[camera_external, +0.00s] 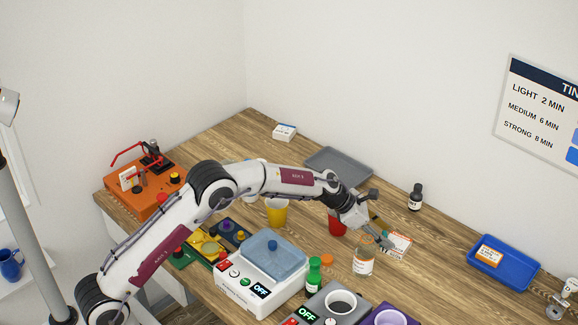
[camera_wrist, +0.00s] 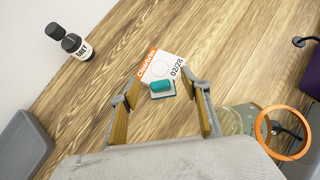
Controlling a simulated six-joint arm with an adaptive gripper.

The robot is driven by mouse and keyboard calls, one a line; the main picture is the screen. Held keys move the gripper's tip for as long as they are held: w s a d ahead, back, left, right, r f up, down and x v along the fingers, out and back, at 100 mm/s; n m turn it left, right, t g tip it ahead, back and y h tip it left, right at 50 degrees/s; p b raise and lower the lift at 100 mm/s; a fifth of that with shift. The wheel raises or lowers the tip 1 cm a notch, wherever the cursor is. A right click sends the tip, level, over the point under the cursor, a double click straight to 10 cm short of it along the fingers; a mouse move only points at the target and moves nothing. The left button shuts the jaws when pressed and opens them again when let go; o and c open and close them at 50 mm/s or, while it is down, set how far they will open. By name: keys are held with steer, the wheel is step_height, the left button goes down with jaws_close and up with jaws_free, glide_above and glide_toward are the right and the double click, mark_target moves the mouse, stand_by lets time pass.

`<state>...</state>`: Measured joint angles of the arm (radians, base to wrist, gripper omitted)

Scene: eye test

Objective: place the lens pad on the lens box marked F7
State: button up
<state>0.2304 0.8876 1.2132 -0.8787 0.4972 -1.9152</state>
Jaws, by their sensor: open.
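A small pad with a teal grip (camera_wrist: 161,88) shows in the wrist view; I take it for the lens pad. It lies between my open fingers, and I cannot tell whether they touch it. It overlaps the near edge of a white and orange box (camera_wrist: 176,66) printed "02/28"; whether it rests on the box is unclear. My gripper (camera_external: 387,243) is low over this box (camera_external: 401,242) in the external view, where the pad is not clear. A white and blue box (camera_external: 284,131) stands at the back; another orange and white box (camera_external: 490,254) is in the blue tray. No F7 mark is readable.
The blue tray (camera_external: 525,273) is at the right and a grey tray (camera_external: 340,160) at the back. A jar (camera_external: 363,264) and a red cup (camera_external: 336,226) stand near my gripper. A dark bottle (camera_external: 416,197) stands behind it. Devices crowd the front.

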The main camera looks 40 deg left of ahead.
steer(key=v, duration=1.1)
steer(key=shift+r, duration=0.2)
steer(key=shift+s+a+r, duration=0.1)
steer(key=shift+s+a, duration=0.05)
steer(key=shift+s, duration=0.05)
stand_by(0.6)
steer(key=s+a+r+m+y, duration=0.1)
steer(key=s+a+r+m, duration=0.3)
steer(key=s, duration=0.3)
steer(key=s+a+r+m, duration=0.3)
steer(key=s+r+m, duration=0.15)
steer(key=s, duration=0.35)
steer(key=s+a+r+m+y, duration=0.1)
steer(key=s+a+r+m, duration=0.3)
steer(key=s, duration=0.3)
steer(key=s+a+f+m+y, duration=0.1)
steer(key=s+a+m, duration=0.2)
steer(key=s, duration=0.5)
steer(key=s+a+f+m+y, duration=0.2)
steer(key=s+a+m, duration=0.2)
steer(key=s, duration=0.5)
steer(key=s+a+f+m+y, duration=0.1)
steer(key=s+a+m, duration=0.3)
steer(key=s+m, duration=0.3)
steer(key=shift+s+f+g, duration=0.25)
steer(key=shift+s+g, duration=0.15)
steer(key=shift+s, duration=0.3)
